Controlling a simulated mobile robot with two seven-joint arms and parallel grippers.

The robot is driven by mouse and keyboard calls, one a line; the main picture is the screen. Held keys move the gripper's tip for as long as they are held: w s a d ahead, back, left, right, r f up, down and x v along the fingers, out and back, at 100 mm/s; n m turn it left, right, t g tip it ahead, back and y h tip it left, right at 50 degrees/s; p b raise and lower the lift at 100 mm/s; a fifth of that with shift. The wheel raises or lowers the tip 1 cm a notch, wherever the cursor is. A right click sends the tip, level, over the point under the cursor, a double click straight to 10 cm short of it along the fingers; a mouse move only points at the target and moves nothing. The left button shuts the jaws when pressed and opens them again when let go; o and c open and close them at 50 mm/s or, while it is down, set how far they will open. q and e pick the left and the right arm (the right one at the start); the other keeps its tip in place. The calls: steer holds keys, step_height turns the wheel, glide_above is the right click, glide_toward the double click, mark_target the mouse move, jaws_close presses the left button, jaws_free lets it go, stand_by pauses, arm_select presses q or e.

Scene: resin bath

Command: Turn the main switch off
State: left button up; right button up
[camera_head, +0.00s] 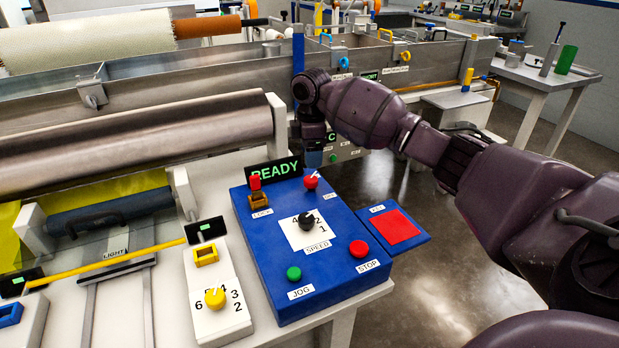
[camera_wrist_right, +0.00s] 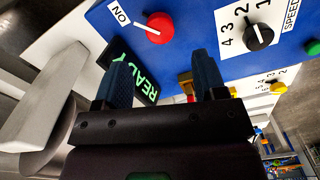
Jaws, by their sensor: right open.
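The main switch is a red round knob (camera_head: 311,182) on the far right part of the blue control panel (camera_head: 260,250). It also shows in the right wrist view (camera_wrist_right: 160,28), where its white pointer is turned toward the ON label (camera_wrist_right: 120,14). An OFF label (camera_head: 330,195) lies beside the knob in the head view. My right gripper (camera_head: 314,158) hangs just beyond the knob in the head view, apart from it. In the wrist view its two blue fingers (camera_wrist_right: 163,62) are spread and empty, with the knob past their tips. My left gripper is out of view.
Near the switch are the green READY display (camera_head: 274,172), a red lock on a yellow base (camera_head: 256,190), a black speed knob (camera_head: 308,220), a green JOG button (camera_head: 294,273) and a red STOP button (camera_head: 359,249). A red pad (camera_head: 394,227) lies at the right.

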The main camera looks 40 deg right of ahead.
mark_target(311, 179)
step_height(311, 179, down, 6)
steer(key=shift+f+b, duration=0.1)
steer(key=shift+b, duration=0.55)
steer(key=shift+f, duration=0.65)
steer(key=shift+c, duration=0.5)
